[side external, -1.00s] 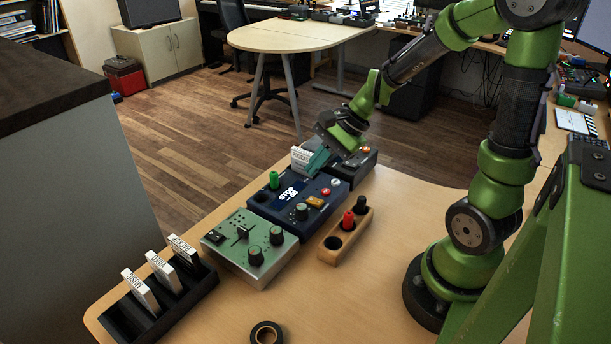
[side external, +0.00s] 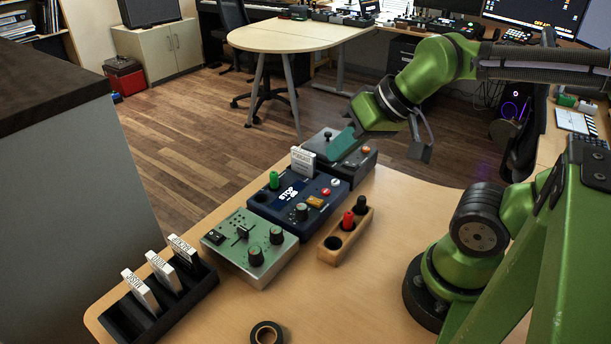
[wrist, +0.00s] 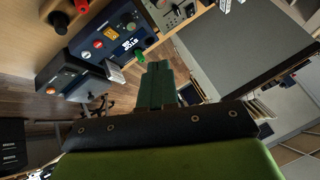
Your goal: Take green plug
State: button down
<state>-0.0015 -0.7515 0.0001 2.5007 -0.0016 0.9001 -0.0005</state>
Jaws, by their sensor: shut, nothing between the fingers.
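The green plug (side external: 273,180) stands upright in the left part of the dark blue device (side external: 300,193), beside its small screen. It also shows in the wrist view (wrist: 141,57), just beyond the fingertips. My gripper (side external: 338,146) is above and behind the device, over its far right end, apart from the plug. Its teal fingers are shut together with nothing between them, and they show in the wrist view (wrist: 158,72).
A wooden holder (side external: 330,255) holds a red plug (side external: 348,220) and a black plug (side external: 361,203). A green-grey mixer box (side external: 235,258), a black rack (side external: 190,295) with white cards and a tape roll (side external: 266,333) share the table. A white card (side external: 303,160) stands at a dark grey device (side external: 355,170).

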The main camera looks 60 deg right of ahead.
jog(key=c, duration=1.8)
grip_release()
jog(key=o, duration=0.9)
jog(key=n+g+h, duration=0.1)
jog(key=g+h, duration=0.1)
jog(key=g, duration=0.5)
send_over(274, 172)
notch_tip(274, 172, down, 3)
notch_tip(274, 172, down, 11)
jog(key=shift+w+a+r, duration=0.1)
jog(key=shift+w+a, duration=0.05)
jog(key=shift+f, duration=2.7)
